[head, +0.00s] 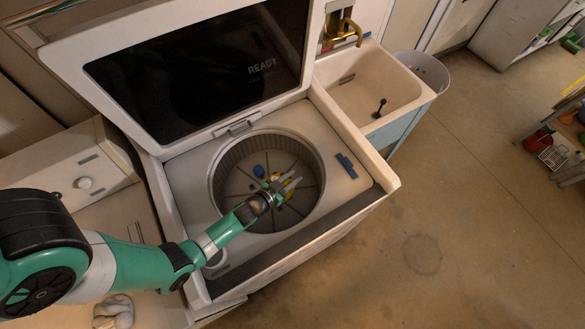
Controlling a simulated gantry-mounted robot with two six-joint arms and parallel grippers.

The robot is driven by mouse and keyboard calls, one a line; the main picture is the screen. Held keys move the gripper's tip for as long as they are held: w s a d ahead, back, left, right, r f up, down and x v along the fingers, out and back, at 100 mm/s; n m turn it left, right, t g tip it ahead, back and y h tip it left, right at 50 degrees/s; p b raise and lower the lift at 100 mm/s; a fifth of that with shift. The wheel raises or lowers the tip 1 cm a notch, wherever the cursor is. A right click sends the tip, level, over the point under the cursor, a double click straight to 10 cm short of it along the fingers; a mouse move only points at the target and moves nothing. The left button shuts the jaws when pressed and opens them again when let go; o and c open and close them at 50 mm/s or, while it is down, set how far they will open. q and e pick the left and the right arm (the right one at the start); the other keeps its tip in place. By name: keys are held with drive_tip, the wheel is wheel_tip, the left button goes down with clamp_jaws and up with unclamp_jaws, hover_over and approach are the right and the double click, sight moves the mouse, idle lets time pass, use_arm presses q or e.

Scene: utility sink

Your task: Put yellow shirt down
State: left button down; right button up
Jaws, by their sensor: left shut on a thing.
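My left gripper (289,186) is over the round drum opening of a top-loading washer (351,208), whose lid stands open. It is shut on the yellow shirt (276,177), of which only small yellow patches show around the fingers. The rest of the shirt is hidden by the gripper, and I cannot tell whether it touches the drum floor. A small blue thing (259,171) lies in the drum (236,186), left of the gripper. My right gripper is not in view.
The open lid (205,65) rises behind the drum. A blue item (346,165) lies on the washer top, right of the opening. A utility sink (362,86) with a brass faucet (342,27) stands behind to the right. White cloth (113,312) lies at lower left.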

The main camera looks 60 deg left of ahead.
use_arm(q)
drive_tip(key=shift+w+a+f, duration=0.1)
drive_tip(key=shift+a+f, duration=0.05)
drive_tip(key=shift+f, duration=0.1)
drive_tip(key=shift+f+b, duration=2)
drive_tip(key=shift+f, duration=0.15)
drive_tip(key=c, duration=0.6)
unclamp_jaws()
drive_tip(key=shift+c, duration=0.2)
drive_tip(key=shift+r, duration=0.2)
